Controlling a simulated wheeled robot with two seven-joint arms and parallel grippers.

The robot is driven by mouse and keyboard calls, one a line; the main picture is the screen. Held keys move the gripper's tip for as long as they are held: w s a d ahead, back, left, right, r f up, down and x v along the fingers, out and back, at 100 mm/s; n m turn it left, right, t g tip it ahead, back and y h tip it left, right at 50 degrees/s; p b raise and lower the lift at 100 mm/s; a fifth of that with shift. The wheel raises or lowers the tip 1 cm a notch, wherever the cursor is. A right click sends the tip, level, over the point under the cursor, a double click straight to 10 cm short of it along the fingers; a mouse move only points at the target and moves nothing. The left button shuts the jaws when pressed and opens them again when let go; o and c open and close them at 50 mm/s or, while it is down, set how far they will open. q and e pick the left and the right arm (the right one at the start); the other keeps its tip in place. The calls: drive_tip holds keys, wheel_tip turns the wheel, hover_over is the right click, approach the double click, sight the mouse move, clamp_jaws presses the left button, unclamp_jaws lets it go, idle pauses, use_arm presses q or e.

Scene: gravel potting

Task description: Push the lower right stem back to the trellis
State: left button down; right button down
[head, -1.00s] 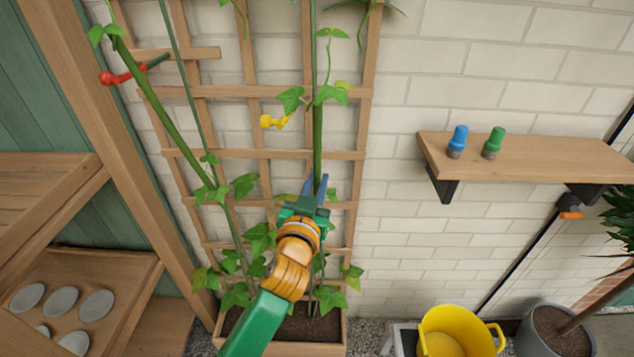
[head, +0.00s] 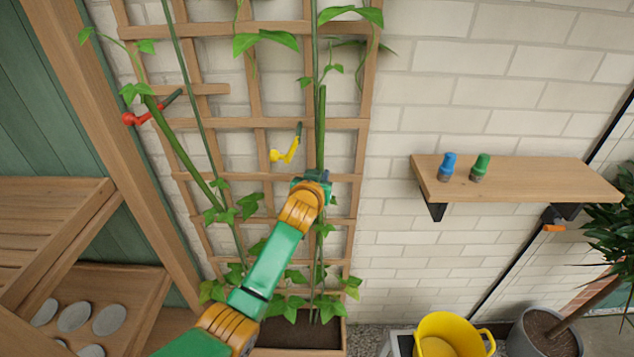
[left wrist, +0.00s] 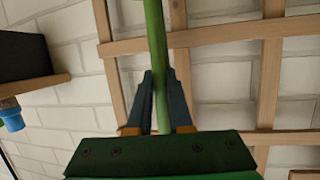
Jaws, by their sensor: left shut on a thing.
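The right stem (head: 320,125) is a thick green stem running up along the right side of the wooden trellis (head: 235,123). My left gripper (head: 312,180) is shut on the stem below its thick upper part, and its fingers are mostly hidden behind its body in the head view. In the left wrist view, the two dark fingers (left wrist: 161,85) stand on either side of the stem (left wrist: 155,45), with trellis bars (left wrist: 215,38) behind. I cannot tell whether the stem touches the trellis. My right gripper is not in view.
A yellow clip (head: 286,152) is on the trellis left of the stem. A red clip (head: 143,115) is by the left stem (head: 180,145). A yellow bucket (head: 440,335) stands below.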

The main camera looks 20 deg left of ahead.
use_arm(q)
drive_tip(key=shift+w+a+r+g, duration=0.1)
drive_tip(key=shift+w+a+g, duration=0.1)
drive_tip(key=shift+w, duration=0.25)
drive_tip(key=shift+w+a+r+g, duration=0.1)
drive_tip(key=shift+w+g, duration=0.1)
drive_tip(key=shift+w, duration=0.2)
drive_tip(key=c, duration=0.8)
unclamp_jaws()
drive_tip(key=shift+w+f, duration=0.1)
drive_tip(key=shift+w, duration=0.05)
drive_tip(key=shift+c, duration=0.2)
drive_tip(key=v, duration=0.6)
drive_tip(key=shift+s, duration=0.3)
